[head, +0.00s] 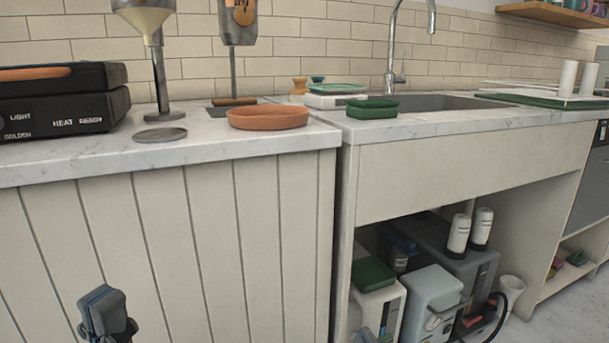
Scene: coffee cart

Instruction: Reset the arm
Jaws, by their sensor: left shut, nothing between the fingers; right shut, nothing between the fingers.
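My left gripper (102,296) is at the bottom left of the head view, in front of the panelled front of the left counter and below its top. Its dark grey fingers point up and are together, with nothing between them. It appears apart from the counter. The rest of my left arm is cut off by the lower edge. My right gripper is not in view.
The left marble counter (200,150) holds a black appliance (60,100), a grinder-like stand and a terracotta dish (268,117). A green dish (372,108) stands near the sink (445,103). Machines (432,290) fill the open space under the sink counter.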

